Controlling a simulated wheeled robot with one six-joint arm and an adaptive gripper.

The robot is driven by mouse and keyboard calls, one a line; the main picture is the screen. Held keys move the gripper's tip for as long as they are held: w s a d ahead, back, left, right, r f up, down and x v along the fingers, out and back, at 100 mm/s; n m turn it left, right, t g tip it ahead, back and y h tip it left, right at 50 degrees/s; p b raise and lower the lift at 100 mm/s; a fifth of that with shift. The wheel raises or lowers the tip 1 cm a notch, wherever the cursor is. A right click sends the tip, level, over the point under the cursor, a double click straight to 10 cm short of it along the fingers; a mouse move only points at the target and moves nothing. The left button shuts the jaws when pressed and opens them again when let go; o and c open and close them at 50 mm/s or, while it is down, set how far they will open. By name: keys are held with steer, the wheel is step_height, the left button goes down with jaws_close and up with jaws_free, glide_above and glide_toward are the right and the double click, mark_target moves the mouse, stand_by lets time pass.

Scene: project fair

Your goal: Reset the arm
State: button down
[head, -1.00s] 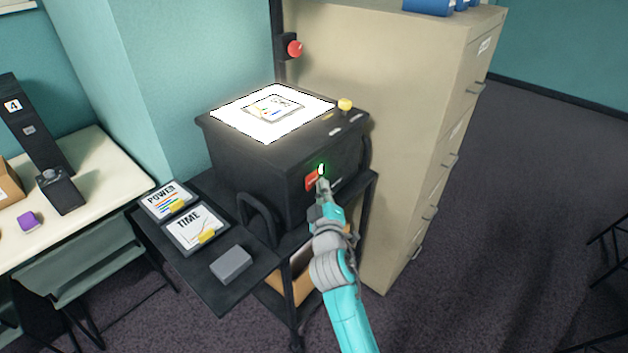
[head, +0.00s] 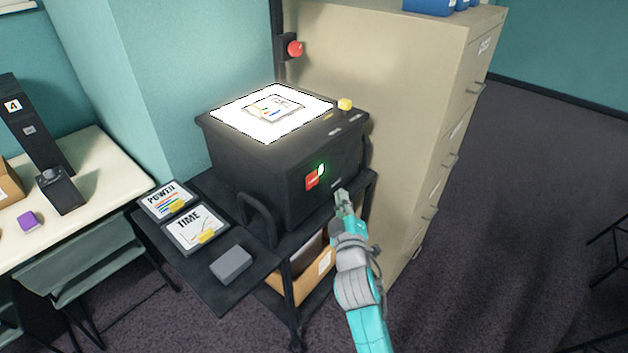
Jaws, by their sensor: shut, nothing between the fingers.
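My arm is teal and grey and reaches up from the bottom of the head view. My gripper (head: 342,196) is shut and empty. It is in front of the black projector box (head: 250,160), to the lower right of the red switch (head: 312,180) on the box's front. It appears apart from the switch. A green light (head: 321,169) glows beside the switch. The box's top panel (head: 233,108) is lit bright white, and a small framed sheet (head: 273,107) lies on it.
A beige filing cabinet (head: 420,110) stands close behind on the right. A white table (head: 85,205) is at left. Open floor (head: 530,200) lies right.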

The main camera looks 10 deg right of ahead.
stand_by(0.4)
steer(key=s+f+m+g+y, duration=0.1)
steer(key=s+f, duration=0.4)
steer(key=s, duration=0.4)
steer(key=s+a+f+m+y, duration=0.1)
steer(key=s+f, duration=0.3)
steer(key=s, duration=0.4)
steer(key=s+f+g+y, duration=0.1)
steer(key=s+f, duration=0.4)
steer(key=s, duration=0.4)
steer(key=s+r+m+g, duration=0.1)
steer(key=s+r+m, duration=0.1)
steer(key=s, duration=1)
steer(key=s+r+m, duration=0.2)
steer(key=s+m, duration=0.1)
steer(key=s, duration=0.9)
steer(key=shift+s+a+r+m+g, duration=0.2)
steer(key=shift+s+r+m+g, duration=0.2)
